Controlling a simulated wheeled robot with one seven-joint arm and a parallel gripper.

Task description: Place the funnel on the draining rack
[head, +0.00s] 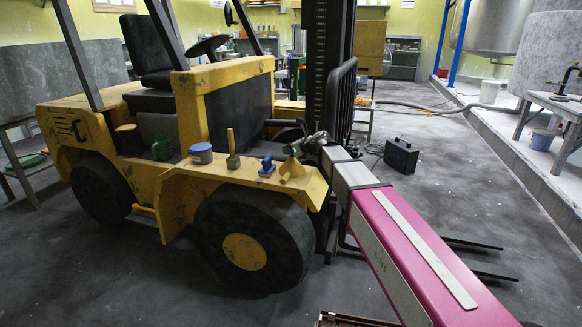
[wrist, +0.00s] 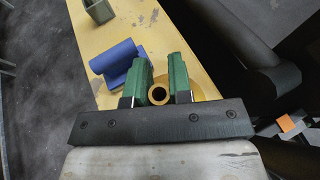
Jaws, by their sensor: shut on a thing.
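The funnel (head: 291,171) is tan and sits on the forklift's yellow front fender, wide end down and spout up. In the wrist view the round spout (wrist: 157,95) stands between the two green fingers, and part of the wide cone shows past the right finger. My gripper (head: 293,151) comes down on it from above. In the wrist view my gripper (wrist: 160,88) is shut on the spout. I cannot make out a draining rack for certain. A brown rim (head: 350,320) at the bottom edge of the head view is mostly cut off.
A blue block-like object (wrist: 120,64) lies close left of the fingers. An olive tool with an upright handle (head: 232,152) and a blue-lidded tub (head: 201,153) stand farther along the fender. A black box (head: 401,155) stands on the floor. Open floor lies to the right.

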